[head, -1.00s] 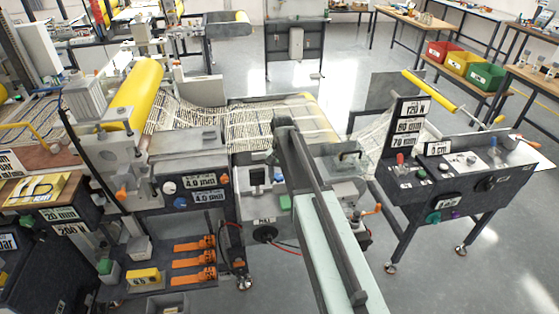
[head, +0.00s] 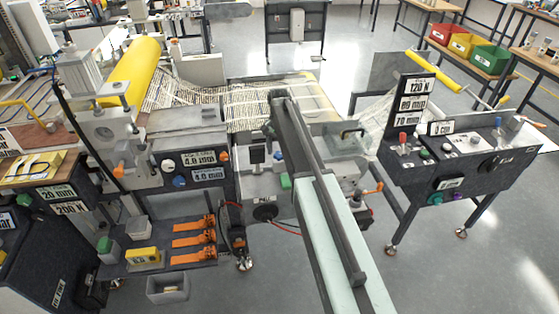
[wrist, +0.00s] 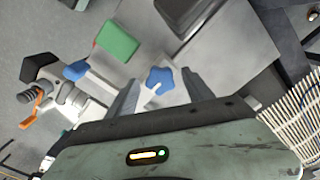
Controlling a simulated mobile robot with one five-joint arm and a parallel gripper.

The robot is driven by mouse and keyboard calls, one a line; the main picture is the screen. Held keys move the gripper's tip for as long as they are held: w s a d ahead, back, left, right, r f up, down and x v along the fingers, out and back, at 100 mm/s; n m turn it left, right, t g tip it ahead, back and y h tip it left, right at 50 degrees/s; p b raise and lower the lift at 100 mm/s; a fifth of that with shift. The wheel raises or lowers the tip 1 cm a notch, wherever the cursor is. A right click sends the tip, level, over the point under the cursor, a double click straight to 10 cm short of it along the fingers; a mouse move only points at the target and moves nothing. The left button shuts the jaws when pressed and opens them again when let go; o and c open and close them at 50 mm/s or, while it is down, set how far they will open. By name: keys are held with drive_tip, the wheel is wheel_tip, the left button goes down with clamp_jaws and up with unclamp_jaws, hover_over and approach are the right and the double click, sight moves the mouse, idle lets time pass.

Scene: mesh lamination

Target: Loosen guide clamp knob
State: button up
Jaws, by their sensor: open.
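A blue star-shaped knob (wrist: 160,80) shows in the wrist view on a pale grey surface. My gripper (wrist: 159,86) is open, with one grey finger on each side of this knob in the picture. I cannot tell how far the fingertips are from it or whether they touch. I cannot tell which one is the guide clamp knob. In the head view my arm reaches over the middle of the machine and hides my gripper and the blue knob.
A green block (wrist: 117,40) and an orange lever (wrist: 38,110) stand left of the knob in the wrist view. The mesh web (head: 245,108) runs behind my arm in the head view. The control console (head: 455,160) stands right. Open floor (head: 500,275) lies at front right.

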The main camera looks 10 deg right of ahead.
drive_tip(key=shift+f, duration=0.25)
clamp_jaws()
drive_tip(key=shift+n, duration=0.4)
drive_tip(key=n, duration=0.4)
drive_tip(key=shift+d, duration=0.1)
drive_tip(key=n, duration=0.4)
drive_tip(key=shift+n, duration=0.3)
drive_tip(key=n, duration=0.4)
drive_tip(key=shift+d, duration=0.15)
drive_tip(key=shift+w+n, duration=0.1)
drive_tip(key=shift+n, duration=2.1)
